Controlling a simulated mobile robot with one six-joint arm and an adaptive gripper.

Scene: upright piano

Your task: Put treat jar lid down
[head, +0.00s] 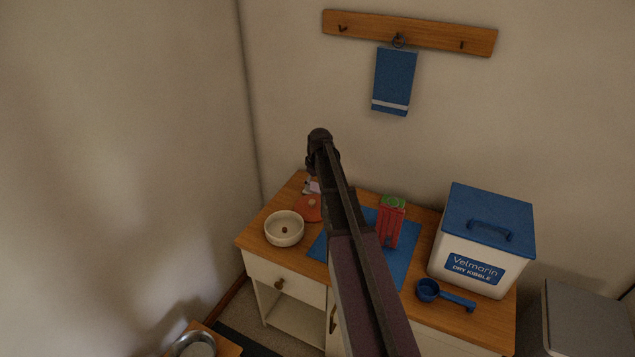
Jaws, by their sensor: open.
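The dark end of my arm with my gripper (312,167) appears above and behind the lid in the picture, with no contact visible. The gripper is open; its fingers are small and dark and hard to make out. A small white and purple thing (312,186) shows just behind the lid, partly covered. I cannot make out a jar.
A red box with a green top (391,222) stands on a blue mat (404,262). A blue scoop (444,294) and a blue-lidded kibble bin (470,257) are to the right. A blue towel (394,80) hangs from a wall rack. My arm hides the cabinet's middle.

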